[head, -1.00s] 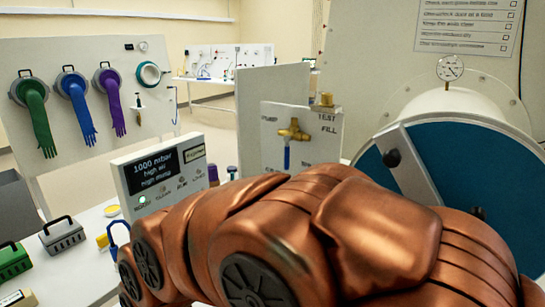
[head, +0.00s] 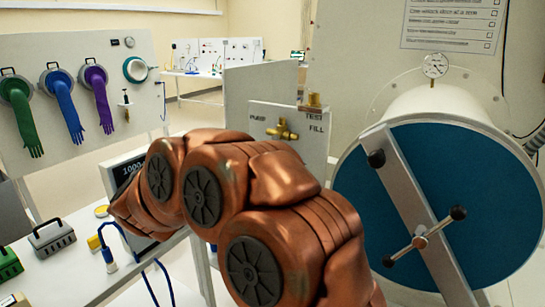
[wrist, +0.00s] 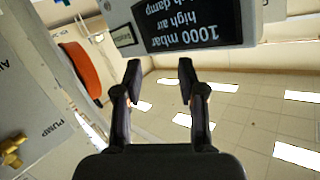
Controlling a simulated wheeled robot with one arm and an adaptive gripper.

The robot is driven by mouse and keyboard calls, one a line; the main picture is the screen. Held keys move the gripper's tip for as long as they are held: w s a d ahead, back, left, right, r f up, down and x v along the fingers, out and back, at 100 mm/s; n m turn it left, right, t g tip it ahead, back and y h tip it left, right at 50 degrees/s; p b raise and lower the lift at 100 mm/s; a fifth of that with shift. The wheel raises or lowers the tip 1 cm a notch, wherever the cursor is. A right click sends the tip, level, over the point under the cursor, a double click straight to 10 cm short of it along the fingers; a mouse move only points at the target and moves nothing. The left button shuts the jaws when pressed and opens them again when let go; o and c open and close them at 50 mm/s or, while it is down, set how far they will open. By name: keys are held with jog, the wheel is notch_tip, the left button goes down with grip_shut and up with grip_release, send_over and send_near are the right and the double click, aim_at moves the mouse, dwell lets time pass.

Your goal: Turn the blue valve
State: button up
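The brass valve (head: 283,130) is on the white panel (head: 262,112) between the PUMP, TEST and FILL labels in the head view. Its blue lever is not visible now; my arm covers the space below the valve. In the wrist view a brass fitting (wrist: 12,152) shows at the lower left edge near the word PUMP, with no blue part visible. My gripper (wrist: 160,80) is open and empty in the wrist view, apart from the fitting and to its right. In the head view it is hidden behind my arm.
A display box (wrist: 195,22) reading 1000 mbar is just beyond my fingertips. An orange-red disc (wrist: 80,72) is left of them. A round blue door (head: 480,190) with a bar handle stands at right. Gloves hang on the left panel (head: 40,55); small cases (head: 50,237) lie below.

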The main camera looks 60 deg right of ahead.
jog(key=shift+s+d+m+g+h+p, duration=0.5)
jog(key=shift+s+d+m+g+h, duration=1)
jog(key=shift+s+d+g, duration=1.8)
jog(key=shift+s+d+m+g+h+p, duration=0.55)
jog(key=shift+s+d+m+g+h, duration=1.1)
jog(key=shift+s+d, duration=3.1)
jog(key=shift+s+d+m+g+h+p, duration=0.5)
jog(key=shift+s+d+m+g+h, duration=1.5)
jog(key=shift+d, duration=3.45)
jog(key=shift+s+n+g+y, duration=0.55)
jog(key=shift+g+y, duration=0.1)
jog(key=shift+y, duration=0.1)
grip_shut()
